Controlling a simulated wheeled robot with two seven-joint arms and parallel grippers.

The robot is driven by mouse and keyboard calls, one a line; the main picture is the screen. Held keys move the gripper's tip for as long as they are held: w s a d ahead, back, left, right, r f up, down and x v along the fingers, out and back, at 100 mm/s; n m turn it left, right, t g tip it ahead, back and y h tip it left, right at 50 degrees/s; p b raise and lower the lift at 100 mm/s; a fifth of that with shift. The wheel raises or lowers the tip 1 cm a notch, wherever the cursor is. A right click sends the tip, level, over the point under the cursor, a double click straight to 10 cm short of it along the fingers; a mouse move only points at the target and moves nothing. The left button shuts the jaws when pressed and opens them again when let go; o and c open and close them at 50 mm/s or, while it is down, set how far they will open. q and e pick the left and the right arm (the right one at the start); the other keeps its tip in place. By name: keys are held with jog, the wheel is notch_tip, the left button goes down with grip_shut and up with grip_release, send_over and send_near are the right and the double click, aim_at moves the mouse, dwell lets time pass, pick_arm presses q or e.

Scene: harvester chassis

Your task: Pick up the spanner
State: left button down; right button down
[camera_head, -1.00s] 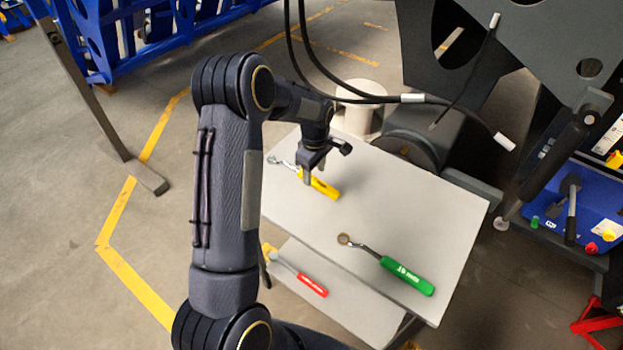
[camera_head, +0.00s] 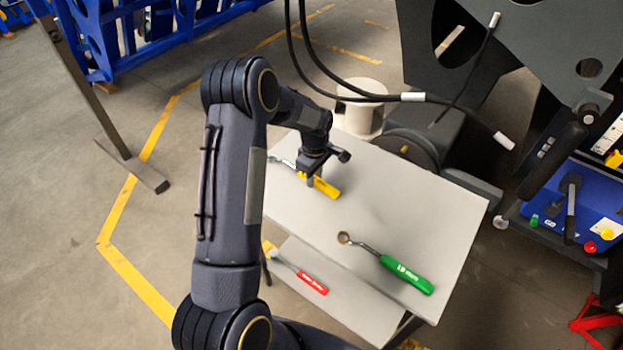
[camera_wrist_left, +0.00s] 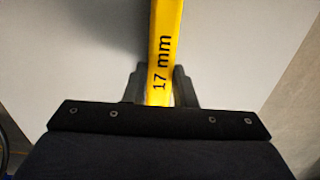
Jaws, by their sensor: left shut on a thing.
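The spanner (camera_head: 325,187) has a yellow handle and a metal head. It is at the far left part of the grey table top (camera_head: 400,220) in the head view. My left gripper (camera_head: 311,180) is down at the spanner with its fingers shut on the yellow handle. In the left wrist view the handle (camera_wrist_left: 164,50), marked "17 mm", runs between the two fingers (camera_wrist_left: 158,88). I cannot tell whether the spanner is touching the table or slightly above it. My right gripper is not in view.
A green-handled tool (camera_head: 408,274) lies on the same table top. A red-handled tool (camera_head: 312,283) lies on a lower shelf (camera_head: 335,305). Black hoses (camera_head: 365,98) hang behind the table. A dark machine and a blue panel (camera_head: 590,205) stand at the right.

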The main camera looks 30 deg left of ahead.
pick_arm(q)
jog(key=shift+r, duration=0.1)
jog(key=shift+r, duration=0.5)
jog(key=shift+d+r, duration=0.2)
jog(key=shift+r, duration=1.05)
jog(key=d+r+b, duration=0.2)
jog(key=d+r, duration=0.7)
jog(key=d, duration=0.4)
jog(key=shift+s+d+r+b, duration=0.2)
jog(key=shift+s+d+b, duration=0.1)
jog(key=shift+b, duration=0.1)
